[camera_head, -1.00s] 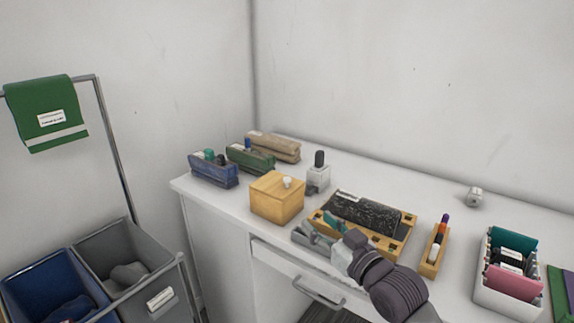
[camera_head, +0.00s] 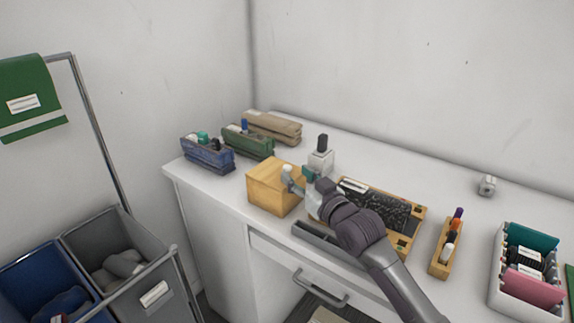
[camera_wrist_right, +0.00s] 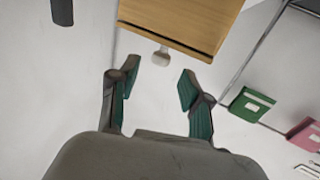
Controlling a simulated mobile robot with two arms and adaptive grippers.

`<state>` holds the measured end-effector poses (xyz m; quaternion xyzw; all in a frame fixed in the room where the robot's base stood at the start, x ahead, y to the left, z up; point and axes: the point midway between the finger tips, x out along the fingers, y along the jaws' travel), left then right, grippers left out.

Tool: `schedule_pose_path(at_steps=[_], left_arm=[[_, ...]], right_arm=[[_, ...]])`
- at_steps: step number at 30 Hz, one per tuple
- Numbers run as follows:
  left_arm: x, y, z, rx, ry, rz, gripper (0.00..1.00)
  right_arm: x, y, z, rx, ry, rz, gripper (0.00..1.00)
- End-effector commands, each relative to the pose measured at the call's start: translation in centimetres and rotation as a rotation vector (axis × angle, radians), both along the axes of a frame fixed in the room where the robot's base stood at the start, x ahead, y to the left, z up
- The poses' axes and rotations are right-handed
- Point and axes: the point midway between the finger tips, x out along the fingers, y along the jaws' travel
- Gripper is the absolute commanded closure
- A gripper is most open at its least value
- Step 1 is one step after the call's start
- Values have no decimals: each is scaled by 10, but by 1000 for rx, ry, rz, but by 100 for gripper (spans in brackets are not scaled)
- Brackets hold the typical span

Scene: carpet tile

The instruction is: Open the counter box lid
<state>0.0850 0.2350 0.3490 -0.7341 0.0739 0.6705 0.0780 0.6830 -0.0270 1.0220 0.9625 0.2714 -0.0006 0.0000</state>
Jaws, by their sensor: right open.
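The counter box is a light wooden box (camera_head: 264,192) with a pale round knob (camera_head: 287,170) on its lid, standing on the white counter. The lid looks closed. My right gripper (camera_head: 298,182) is at the right side of the box, near the knob, and partly hides that side. In the right wrist view, the open fingers (camera_wrist_right: 154,86) with teal pads stand apart, the knob (camera_wrist_right: 160,57) just ahead of their gap and the wooden box (camera_wrist_right: 190,22) beyond it. They do not grip the knob. My left gripper is out of view.
A blue holder (camera_head: 207,156), a green holder (camera_head: 247,142) and a tan holder (camera_head: 272,127) stand behind the box. A grey-white block with a dark top (camera_head: 321,160) is close behind my gripper. A wooden tray (camera_head: 403,243) lies under my forearm.

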Motion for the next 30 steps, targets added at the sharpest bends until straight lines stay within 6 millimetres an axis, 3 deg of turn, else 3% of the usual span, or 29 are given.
schedule_pose_path(at_steps=[3, 9, 22, 30], left_arm=[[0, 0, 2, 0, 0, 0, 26], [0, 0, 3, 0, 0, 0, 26], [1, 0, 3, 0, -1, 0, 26], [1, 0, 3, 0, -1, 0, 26]], right_arm=[[19, 12, 1, 0, 0, 0, 52], [39, 24, 0, 1, 1, 0, 52], [45, 28, 0, 0, 0, 1, 52], [45, 27, 0, 0, 0, 0, 97]])
